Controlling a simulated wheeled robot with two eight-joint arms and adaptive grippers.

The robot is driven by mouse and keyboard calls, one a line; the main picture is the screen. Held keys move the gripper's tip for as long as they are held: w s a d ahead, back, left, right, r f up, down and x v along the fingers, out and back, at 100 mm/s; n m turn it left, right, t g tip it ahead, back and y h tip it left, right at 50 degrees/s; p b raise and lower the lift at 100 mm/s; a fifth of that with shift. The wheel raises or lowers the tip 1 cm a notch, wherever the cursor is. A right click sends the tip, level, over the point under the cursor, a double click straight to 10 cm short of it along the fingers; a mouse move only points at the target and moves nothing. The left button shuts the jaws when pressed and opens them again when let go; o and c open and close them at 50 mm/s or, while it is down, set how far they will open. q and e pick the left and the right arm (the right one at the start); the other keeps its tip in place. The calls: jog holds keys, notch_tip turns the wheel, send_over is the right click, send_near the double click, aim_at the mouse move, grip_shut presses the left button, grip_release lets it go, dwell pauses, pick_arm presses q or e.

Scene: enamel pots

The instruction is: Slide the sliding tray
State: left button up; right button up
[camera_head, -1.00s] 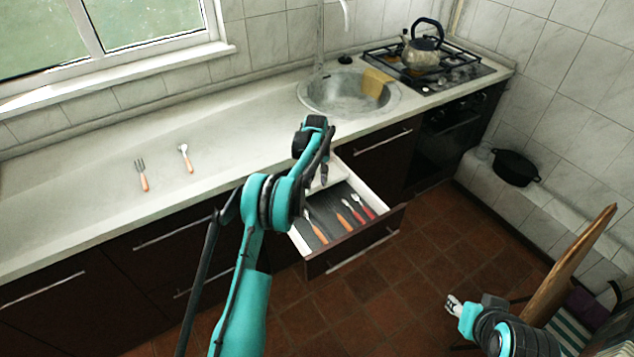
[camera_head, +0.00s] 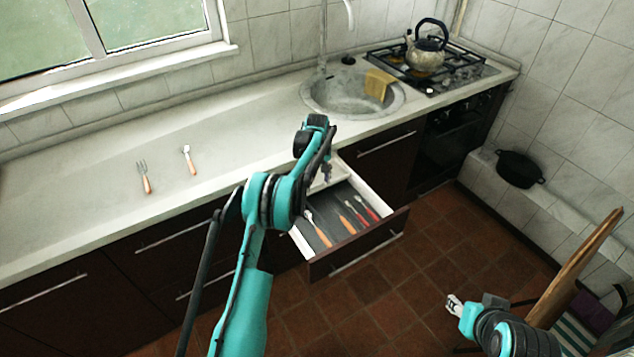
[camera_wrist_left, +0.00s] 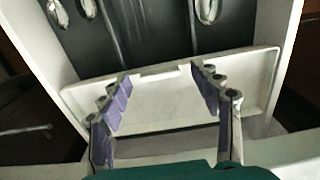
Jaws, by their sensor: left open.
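The sliding tray (camera_wrist_left: 168,98) is a shallow white tray inside the open drawer, at its cabinet end. In the head view, part of the tray (camera_head: 322,180) shows below my left gripper (camera_head: 327,172), and the arm hides some of it. In the left wrist view, the open fingers of my left gripper (camera_wrist_left: 161,80) are spread above the tray, with nothing between them but the tray's surface below. I cannot tell whether they touch it. My right gripper (camera_head: 455,304) is low at the right, far from the drawer; its jaws are too small to read.
The open drawer (camera_head: 358,247) has a dark bottom holding several pieces of cutlery (camera_head: 357,212). A fork (camera_head: 146,178) and a spoon (camera_head: 189,160) lie on the counter (camera_head: 80,200). A sink (camera_head: 345,95), a kettle (camera_head: 425,53) and a black pot (camera_head: 519,169) stand farther off.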

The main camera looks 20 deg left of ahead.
pick_arm(q)
notch_tip(320, 180, up, 12)
dwell(0.4)
jog(key=shift+f, duration=0.1)
